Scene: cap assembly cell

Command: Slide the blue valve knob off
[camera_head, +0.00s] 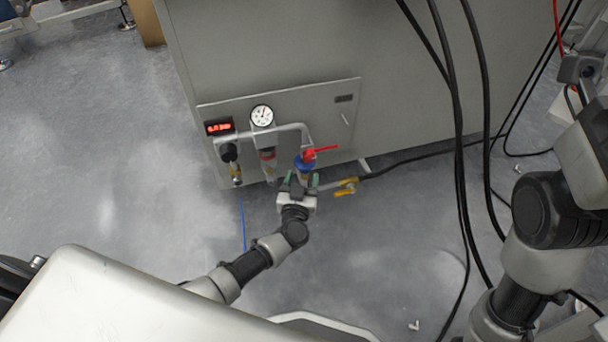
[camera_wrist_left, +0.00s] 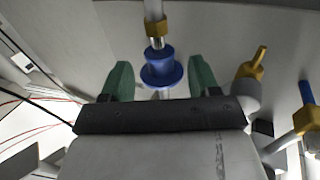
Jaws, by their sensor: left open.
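The blue valve knob (camera_head: 305,163) sits on the pipework at the lower right of the cabinet's panel, beside a red lever. In the left wrist view the blue knob (camera_wrist_left: 161,70) is a flanged collar on a pipe, below a brass fitting. My left gripper (camera_head: 300,182) is at the knob, its fingers pointing toward the panel. In the wrist view the green fingers of my left gripper (camera_wrist_left: 161,78) are open, one on each side of the knob with gaps visible. My right gripper is out of view.
The red lever (camera_head: 323,149) sticks out right beside the knob. A yellow-handled valve (camera_head: 346,187) lies just right of my gripper. A gauge (camera_head: 262,116) and a red display (camera_head: 219,127) are on the panel. Black cables (camera_head: 461,150) hang at the right.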

